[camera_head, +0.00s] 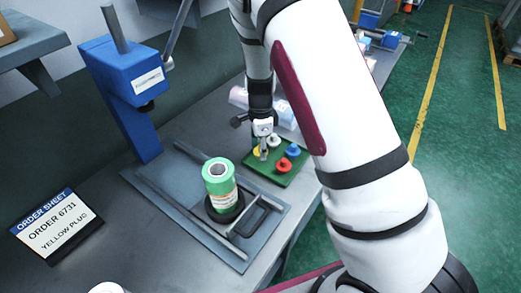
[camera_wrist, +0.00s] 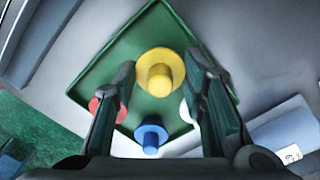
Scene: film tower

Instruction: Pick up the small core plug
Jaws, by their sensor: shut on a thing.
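The green tray (camera_head: 268,172) holds several small core plugs with round flanges. The yellow plug (camera_head: 257,151) is at my gripper (camera_head: 263,154), and the finger hides part of it. In the wrist view the yellow plug (camera_wrist: 160,72) is between the two fingers of my gripper (camera_wrist: 162,70), which is shut on it. It appears still at tray level. The red plug (camera_head: 284,165), blue plug (camera_head: 293,150) and white plug (camera_head: 273,140) are close by on the tray. The fingers partly cover the red plug (camera_wrist: 105,108) and white plug (camera_wrist: 185,110) in the wrist view.
An order sheet (camera_head: 56,225) reads "Order 6731, yellow plug". A green roll (camera_head: 219,180) stands upright in a black ring on the grey plate (camera_head: 180,200). A blue column (camera_head: 127,95) rises behind. A pale cylinder (camera_head: 238,97) lies beyond the tray.

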